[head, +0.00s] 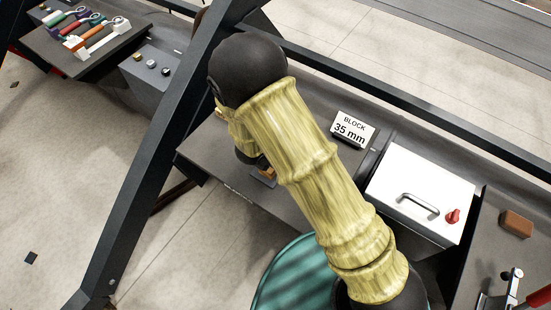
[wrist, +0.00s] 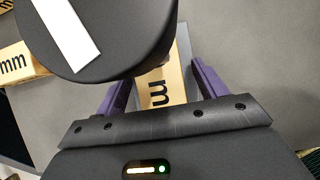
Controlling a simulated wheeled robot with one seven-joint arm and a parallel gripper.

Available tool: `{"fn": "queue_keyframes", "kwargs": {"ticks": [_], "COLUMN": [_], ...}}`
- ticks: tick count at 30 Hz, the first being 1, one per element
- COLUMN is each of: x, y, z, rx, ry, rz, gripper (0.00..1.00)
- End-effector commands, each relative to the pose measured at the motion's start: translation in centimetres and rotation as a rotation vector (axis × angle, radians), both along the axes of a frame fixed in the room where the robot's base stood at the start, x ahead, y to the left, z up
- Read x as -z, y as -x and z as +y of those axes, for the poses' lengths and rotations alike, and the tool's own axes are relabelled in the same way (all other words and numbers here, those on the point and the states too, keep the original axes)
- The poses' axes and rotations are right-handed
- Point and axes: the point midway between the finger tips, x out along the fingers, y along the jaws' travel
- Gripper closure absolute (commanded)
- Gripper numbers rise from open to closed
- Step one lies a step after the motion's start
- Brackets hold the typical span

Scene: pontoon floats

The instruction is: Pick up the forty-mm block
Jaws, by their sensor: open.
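In the wrist view my gripper (wrist: 162,78) is open, with one purple finger on each side of a wooden block (wrist: 157,92). The block shows part of a dark "m" marking; its size number is hidden by the dark round part above it. I cannot tell whether the fingers touch it. In the head view my yellow arm hides most of the gripper. A small wooden block (head: 267,173) shows beside the arm on the grey bench.
A sign (head: 350,130) reads "BLOCK 35 mm". Right of it stand a white box (head: 420,195) with a handle and red knob, and a brown block (head: 516,223). A dark slanted post (head: 150,160) crosses at left. A teal round top (head: 292,276) is below the bench.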

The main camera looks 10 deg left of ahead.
Motion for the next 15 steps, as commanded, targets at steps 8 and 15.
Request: {"fn": "queue_keyframes", "kwargs": {"ticks": [8, 15], "x": [0.25, 0.24], "y": [0.0, 0.0], "z": [-0.01, -0.01], "rx": [0.001, 0.0], "ry": [0.0, 0.0], "rz": [0.0, 0.0], "gripper": [0.29, 0.59]}}
